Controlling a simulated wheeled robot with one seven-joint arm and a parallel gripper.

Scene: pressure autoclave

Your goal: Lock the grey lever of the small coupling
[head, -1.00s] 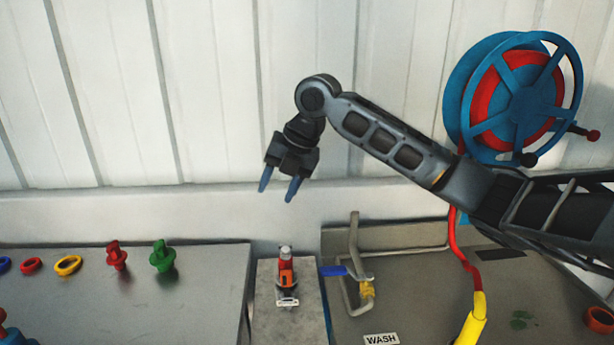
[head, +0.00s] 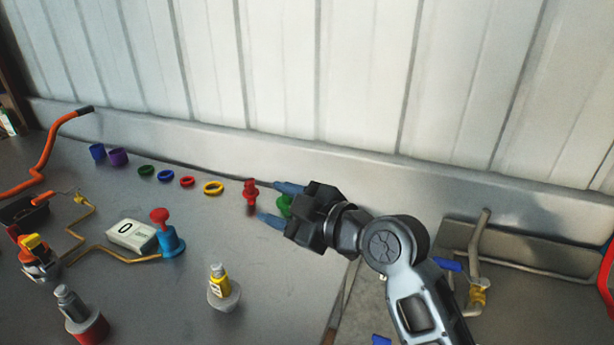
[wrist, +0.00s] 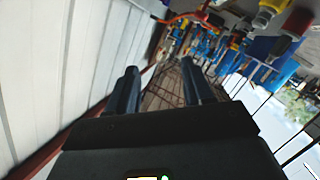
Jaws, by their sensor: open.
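My gripper (head: 267,200) is open and empty in the head view, its blue fingers pointing left above the back of the grey bench. It hangs in front of a green plug and beside a red plug (head: 250,194). In the wrist view its two fingers (wrist: 160,68) are apart with nothing between them. I cannot make out a grey lever. Small fittings stand on the bench: one with a grey top on a red base (head: 78,312), one yellow and grey on a pale base (head: 220,288), and an orange and yellow one (head: 37,255). I cannot tell which is the small coupling.
A white gauge box (head: 131,235) with a bent brass pipe and a blue fitting with a red knob (head: 167,235) stand at left centre. Several coloured rings lie along the back, including a yellow ring (head: 213,188). A corrugated wall (head: 320,80) closes the back.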

